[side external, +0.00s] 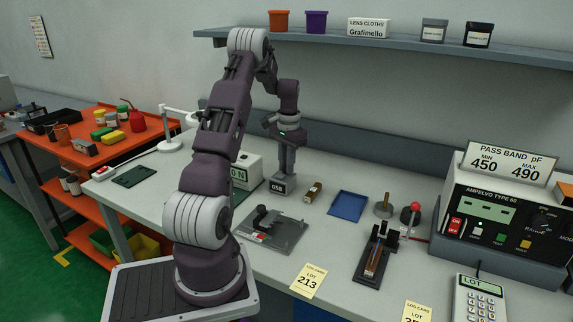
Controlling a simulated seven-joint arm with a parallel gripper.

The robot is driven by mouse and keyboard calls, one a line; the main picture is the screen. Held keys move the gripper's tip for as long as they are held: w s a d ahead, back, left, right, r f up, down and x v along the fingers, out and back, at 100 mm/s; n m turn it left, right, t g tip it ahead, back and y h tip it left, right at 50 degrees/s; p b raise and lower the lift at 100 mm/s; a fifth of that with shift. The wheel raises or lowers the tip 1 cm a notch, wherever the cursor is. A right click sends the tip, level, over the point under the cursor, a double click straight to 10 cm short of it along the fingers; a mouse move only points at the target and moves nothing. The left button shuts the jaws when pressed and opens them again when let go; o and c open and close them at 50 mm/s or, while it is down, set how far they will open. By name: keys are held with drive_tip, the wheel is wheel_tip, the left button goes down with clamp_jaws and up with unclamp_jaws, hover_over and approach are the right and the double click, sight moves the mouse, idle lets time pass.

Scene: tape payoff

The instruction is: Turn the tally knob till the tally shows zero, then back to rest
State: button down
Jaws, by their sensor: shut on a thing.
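The tally (283,184) is a small grey block on the bench, with a dark digit window on its front. The digits look like 058, but they are too small to be sure. My gripper (286,170) points straight down on top of the tally, with its fingers shut at the tally's top. The tally knob is hidden between the fingers.
A grey plate fixture (270,232) is in front. A red-knobbed lever device (378,256) stands further right.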

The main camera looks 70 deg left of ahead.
drive_tip(key=m, duration=0.5)
drive_tip(key=shift+r, duration=0.1)
drive_tip(key=shift+m, duration=0.3)
idle(0.4)
